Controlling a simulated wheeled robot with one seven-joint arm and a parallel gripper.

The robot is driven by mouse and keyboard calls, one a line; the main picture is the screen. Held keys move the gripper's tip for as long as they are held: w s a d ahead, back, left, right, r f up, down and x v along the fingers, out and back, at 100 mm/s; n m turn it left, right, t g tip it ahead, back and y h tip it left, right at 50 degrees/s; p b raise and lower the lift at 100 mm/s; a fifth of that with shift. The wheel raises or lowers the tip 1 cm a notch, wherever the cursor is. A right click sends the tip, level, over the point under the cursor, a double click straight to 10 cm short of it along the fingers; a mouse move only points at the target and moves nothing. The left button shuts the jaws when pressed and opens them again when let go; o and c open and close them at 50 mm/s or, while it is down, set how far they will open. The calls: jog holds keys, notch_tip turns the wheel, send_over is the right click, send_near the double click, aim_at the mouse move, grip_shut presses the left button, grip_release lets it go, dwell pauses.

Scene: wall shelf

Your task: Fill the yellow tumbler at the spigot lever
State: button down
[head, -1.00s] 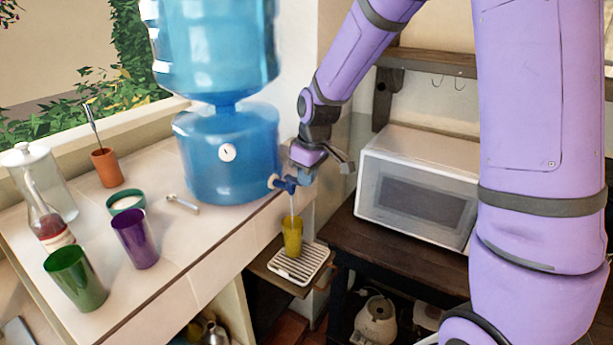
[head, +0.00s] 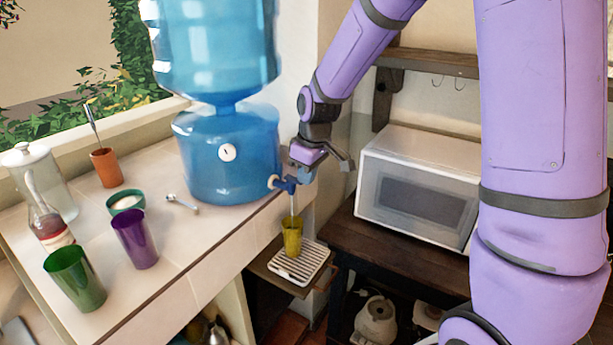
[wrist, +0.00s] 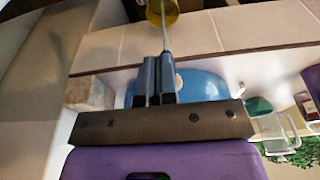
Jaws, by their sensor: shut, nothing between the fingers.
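The yellow tumbler (head: 292,238) stands upright on a white slatted drip tray (head: 300,264) below the spigot. A thin stream of water (head: 292,204) runs from the spigot (head: 284,184) down into it. How full it is, I cannot tell. My gripper (head: 292,181) is at the spigot lever, its fingers shut with nothing between them; the lever is largely hidden behind it. In the wrist view the shut fingertips (wrist: 154,80) point toward the stream, and the yellow tumbler (wrist: 162,12) shows at the top edge.
The blue water dispenser (head: 225,150) stands on the tiled counter. A purple tumbler (head: 135,239), a green tumbler (head: 76,279), a teal bowl (head: 126,203) and a wrench (head: 182,203) sit on it. A white microwave (head: 418,190) stands on a dark table at right.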

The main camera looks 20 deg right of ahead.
jog(key=shift+r, duration=0.55)
notch_tip(320, 180, up, 14)
jog(key=s, duration=0.1)
jog(key=shift+d+f, duration=0.15)
jog(key=shift+d, duration=0.2)
dwell(1.6)
jog(key=s+d+r+m+t, duration=0.1)
jog(key=s+m, duration=0.1)
jog(key=s, duration=0.7)
jog(key=s+d+r+m+t, duration=0.1)
jog(key=s+d+m, duration=0.1)
jog(key=s, duration=0.7)
jog(key=s+d+r+m+t+h, duration=0.1)
jog(key=s+d+r+m, duration=0.1)
jog(key=s, duration=0.7)
jog(key=shift+d+m+t, duration=0.2)
jog(key=shift+m+t, duration=0.2)
jog(key=shift+m, duration=0.2)
